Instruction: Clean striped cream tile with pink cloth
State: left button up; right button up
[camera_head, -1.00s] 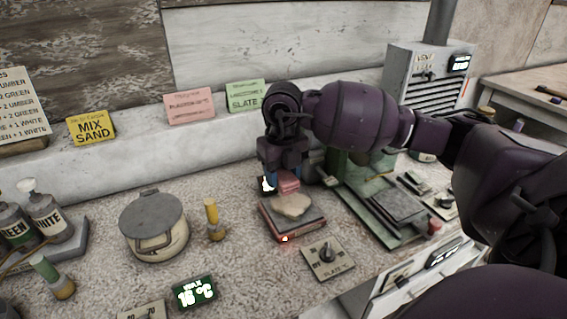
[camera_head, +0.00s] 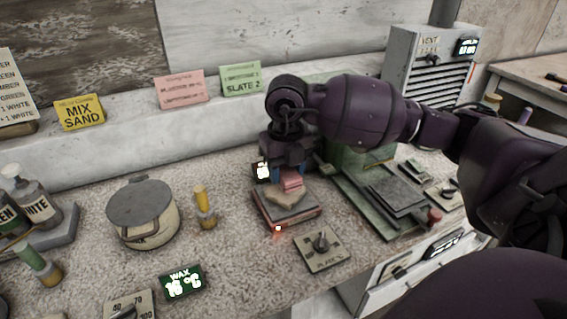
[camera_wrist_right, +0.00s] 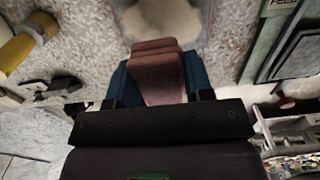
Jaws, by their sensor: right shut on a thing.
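My right gripper (camera_head: 286,168) is shut on the pink cloth (camera_head: 292,180), a small folded block that sticks out past the fingers. In the right wrist view the pink cloth (camera_wrist_right: 158,72) lies between the dark blue fingers. A cream tile (camera_head: 287,199) lies on a dark slab with a reddish edge, just in front of the cloth. The wrist view shows a pale patch (camera_wrist_right: 163,18) beyond the cloth. I cannot make out stripes, or whether the cloth touches the tile. My left gripper is not in view.
A control plate with a knob (camera_head: 323,250) sits in front of the slab. A lidded pot (camera_head: 143,212) and a yellow-handled tool (camera_head: 204,205) stand to the left. A green press-like frame with a dark plate (camera_head: 397,193) is to the right.

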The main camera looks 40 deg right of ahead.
jog(key=shift+f+b, duration=0.65)
jog(key=shift+f, duration=1.3)
jog(key=shift+f, duration=0.1)
jog(key=shift+f, duration=0.3)
